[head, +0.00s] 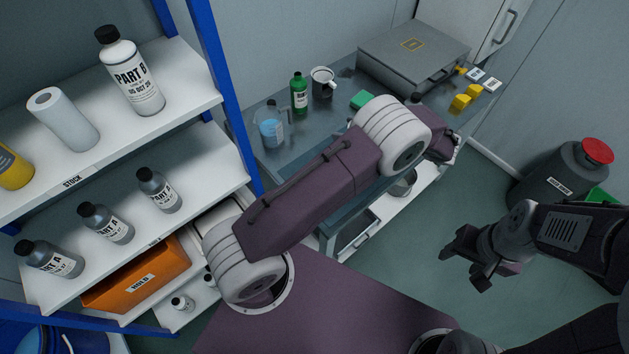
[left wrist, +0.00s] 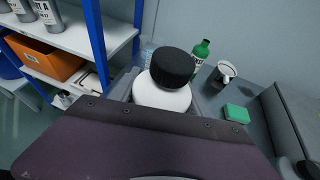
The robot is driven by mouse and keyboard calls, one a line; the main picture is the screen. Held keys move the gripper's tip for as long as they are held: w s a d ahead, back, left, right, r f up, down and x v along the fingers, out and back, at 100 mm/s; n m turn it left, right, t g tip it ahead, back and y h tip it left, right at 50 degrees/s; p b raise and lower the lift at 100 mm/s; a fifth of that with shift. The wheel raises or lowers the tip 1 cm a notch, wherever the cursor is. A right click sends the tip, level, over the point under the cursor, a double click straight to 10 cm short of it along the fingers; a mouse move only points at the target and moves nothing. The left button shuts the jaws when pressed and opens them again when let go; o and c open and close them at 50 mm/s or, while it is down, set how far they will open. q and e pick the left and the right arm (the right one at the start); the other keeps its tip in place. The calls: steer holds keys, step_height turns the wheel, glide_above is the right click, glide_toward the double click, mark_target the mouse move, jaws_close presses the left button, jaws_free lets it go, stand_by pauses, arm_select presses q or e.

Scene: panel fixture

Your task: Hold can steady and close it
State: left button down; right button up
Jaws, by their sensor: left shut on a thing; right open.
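A dark grey can (head: 553,178) with a white label stands on the floor at the right in the head view. Its red lid (head: 598,151) shows at its top; I cannot tell if the lid is fully seated. My left gripper (head: 448,148) is beside the bench, partly hidden by my own arm. The left wrist view shows it shut on a white bottle (left wrist: 161,97) with a black ribbed cap (left wrist: 172,67). My right gripper (head: 468,266) is open and empty, over the floor left of the can and apart from it.
The bench (head: 345,90) holds a grey case (head: 412,50), a green bottle (head: 299,95), a mug (head: 323,82) and yellow blocks (head: 462,99). A blue-framed shelf (head: 190,75) with bottles and an orange bin (head: 140,275) stands left. Green floor between bench and can is clear.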

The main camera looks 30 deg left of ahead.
arm_select(q)
steer(key=s+a+f+p, duration=0.2)
steer(key=s+a+f, duration=0.5)
steer(key=a, duration=0.2)
step_height(320, 180, down, 4)
stand_by(0.4)
steer(key=shift+f, duration=0.15)
steer(key=c, duration=0.5)
jaws_free()
